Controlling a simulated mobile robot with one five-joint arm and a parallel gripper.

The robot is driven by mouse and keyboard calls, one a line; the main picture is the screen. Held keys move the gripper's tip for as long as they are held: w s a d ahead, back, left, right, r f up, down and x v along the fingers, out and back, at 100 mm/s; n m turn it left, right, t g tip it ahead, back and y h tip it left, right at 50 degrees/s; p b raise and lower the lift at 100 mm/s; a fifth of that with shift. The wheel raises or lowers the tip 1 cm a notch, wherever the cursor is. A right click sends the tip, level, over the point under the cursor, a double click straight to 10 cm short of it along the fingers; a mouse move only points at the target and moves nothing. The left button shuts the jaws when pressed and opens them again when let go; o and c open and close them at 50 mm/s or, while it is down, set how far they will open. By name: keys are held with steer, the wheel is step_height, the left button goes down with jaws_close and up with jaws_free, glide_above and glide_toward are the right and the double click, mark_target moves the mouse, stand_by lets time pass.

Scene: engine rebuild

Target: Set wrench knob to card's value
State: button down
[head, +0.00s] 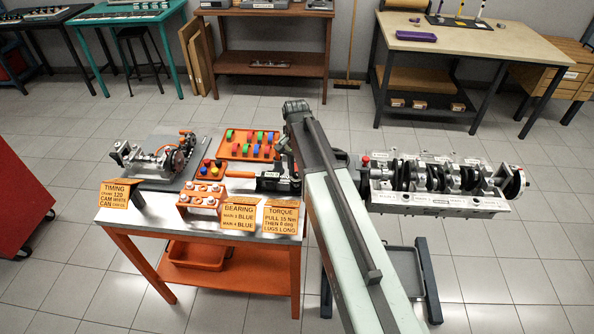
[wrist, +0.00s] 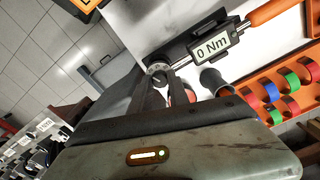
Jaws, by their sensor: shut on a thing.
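The torque wrench lies on the small table, with its orange handle (wrist: 272,12) and a display (wrist: 212,47) reading 0 Nm in the wrist view. A small dark knob (wrist: 157,69) with pale marks sits at the end of the wrench body. My gripper (wrist: 167,78) is shut on the knob, with its fingertips partly covering it. In the head view the wrench body (head: 271,182) lies left of my arm, which hides the gripper's tips. The orange torque card (head: 281,218) stands at the table's front right and appears to read "PULL 15 Nm"; its smaller lines are hard to read.
Timing (head: 115,194) and bearing (head: 239,216) cards stand along the front edge. An orange tray (head: 222,152) of coloured shells lies behind the wrench. A timing assembly (head: 160,158) is at left. The engine block (head: 440,202) stands right of my arm.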

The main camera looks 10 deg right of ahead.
mark_target(296, 174)
steer(key=n, duration=0.6)
steer(key=shift+n, duration=0.4)
stand_by(0.4)
steer(key=c, duration=1.2)
jaws_free()
steer(key=shift+c, duration=0.2)
steer(key=shift+r, duration=0.1)
step_height(296, 174, up, 8)
steer(key=p, duration=0.8)
steer(key=shift+f, duration=0.2)
